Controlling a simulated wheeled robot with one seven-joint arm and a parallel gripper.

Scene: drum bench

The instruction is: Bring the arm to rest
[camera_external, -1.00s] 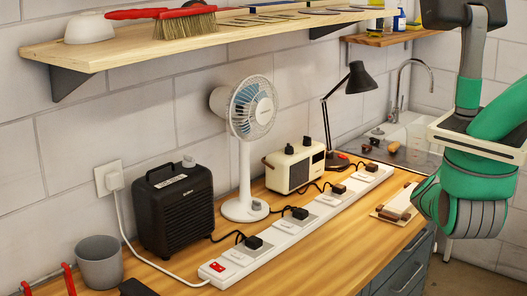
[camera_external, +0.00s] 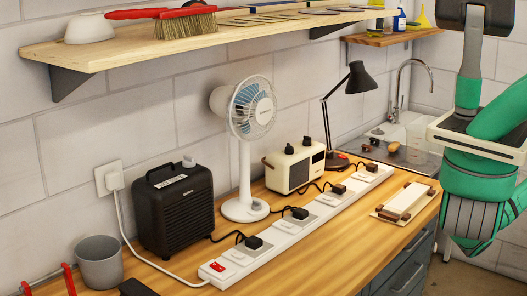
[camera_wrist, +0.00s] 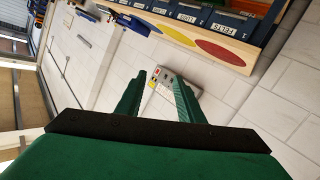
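A long white power strip (camera_external: 275,247) lies along the bench, with a red switch (camera_external: 218,266) at its near end. A black fan heater (camera_external: 175,210) stands behind the near end. Its cord appears to lead to the nearest black plug (camera_external: 253,242) in the strip. The rocker beside that plug is too small to read as on or off. My gripper's two green fingers (camera_wrist: 156,92) show apart in the wrist view, with nothing held between them. The strip is not clearly seen there. In the external view my green arm is at the right, away from the strip.
A white fan (camera_external: 244,140), a cream appliance (camera_external: 295,167) and a black lamp (camera_external: 350,95) stand behind the strip. A wooden shelf (camera_external: 150,50) overhangs the bench. A white-topped block (camera_external: 404,203) lies near the right edge. The wrist view shows a small panel (camera_wrist: 172,82) beyond the fingers.

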